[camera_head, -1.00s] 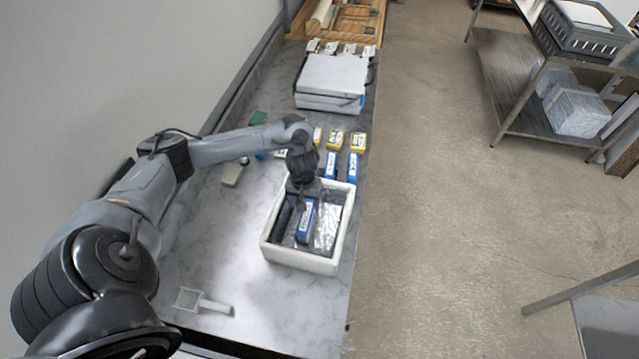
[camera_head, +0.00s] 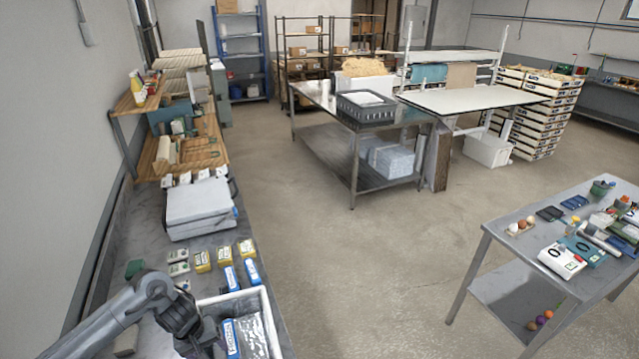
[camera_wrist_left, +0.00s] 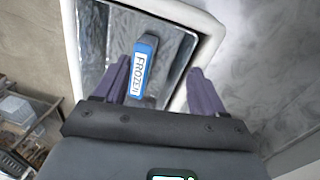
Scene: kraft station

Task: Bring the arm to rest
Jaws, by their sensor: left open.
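My left arm comes in from the lower left of the head view, its gripper (camera_head: 200,350) over the white foam box (camera_head: 268,300) at the bottom edge. In the left wrist view the gripper (camera_wrist_left: 160,88) is open, with its two dark fingers apart. A blue pack labelled FROZEN (camera_wrist_left: 143,68) shows between and beyond the fingers, inside the silver-lined box (camera_wrist_left: 205,20). The same pack shows in the head view (camera_head: 231,338). I cannot tell its exact distance from the fingers; none of them appears closed on it. My right gripper is not in view.
On the marble counter (camera_head: 120,235), yellow packs (camera_head: 203,261) and blue packs (camera_head: 252,272) lie beyond the box. A grey-white case (camera_head: 198,205) stands behind them. A wooden rack is farther back. Open floor (camera_head: 340,260) lies right of the counter, with a metal table (camera_head: 520,215) at right.

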